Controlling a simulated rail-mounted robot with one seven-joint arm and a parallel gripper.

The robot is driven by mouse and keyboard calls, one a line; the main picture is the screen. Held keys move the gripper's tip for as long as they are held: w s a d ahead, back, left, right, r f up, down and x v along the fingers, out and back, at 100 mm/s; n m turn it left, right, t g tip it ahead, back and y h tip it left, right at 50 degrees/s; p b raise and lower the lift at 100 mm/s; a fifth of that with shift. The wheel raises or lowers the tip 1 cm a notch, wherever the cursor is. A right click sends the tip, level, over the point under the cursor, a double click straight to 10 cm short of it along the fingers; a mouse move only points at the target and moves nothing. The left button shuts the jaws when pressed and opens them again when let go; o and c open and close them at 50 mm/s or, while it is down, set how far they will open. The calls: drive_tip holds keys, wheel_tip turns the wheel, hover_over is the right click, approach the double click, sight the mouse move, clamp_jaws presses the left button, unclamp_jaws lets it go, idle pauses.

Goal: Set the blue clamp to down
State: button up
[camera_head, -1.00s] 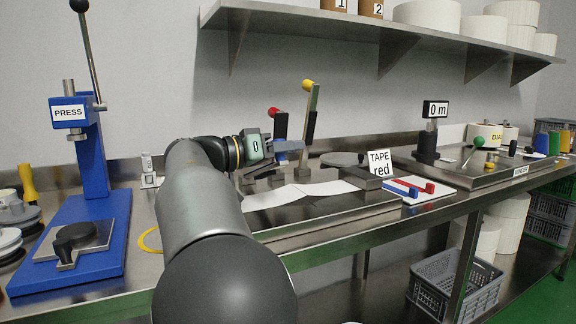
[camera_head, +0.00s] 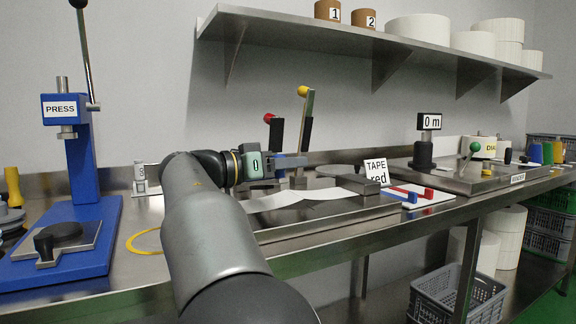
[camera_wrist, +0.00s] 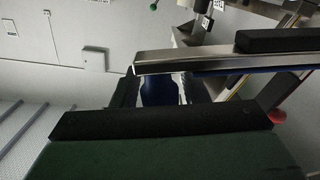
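Two upright clamp levers stand behind the grey work plate in the head view. One has a red knob (camera_head: 268,117) and a dark, bluish handle (camera_head: 277,133); the other has a yellow knob (camera_head: 303,91) on a taller handle. My gripper (camera_head: 292,161) is in front of their lower parts and hides their bases. In the wrist view, a dark blue part (camera_wrist: 158,90) shows between my two dark fingers, with a gap beside it. I cannot tell whether either finger touches it. A silver bar with a black grip (camera_wrist: 280,40) crosses in front of the right finger.
A white strip (camera_head: 300,199) lies on the plate near a "TAPE red" sign (camera_head: 376,168). Red and blue bars (camera_head: 410,192) lie to the right. A blue press (camera_head: 85,150) stands at left. The wall shelf (camera_head: 380,50) is above.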

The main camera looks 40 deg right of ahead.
drive_tip(key=shift+o, duration=0.2)
drive_tip(key=shift+a, duration=0.1)
drive_tip(key=w+a+p, duration=0.3)
drive_tip(key=a, duration=1.4)
drive_tip(key=shift+p, duration=0.35)
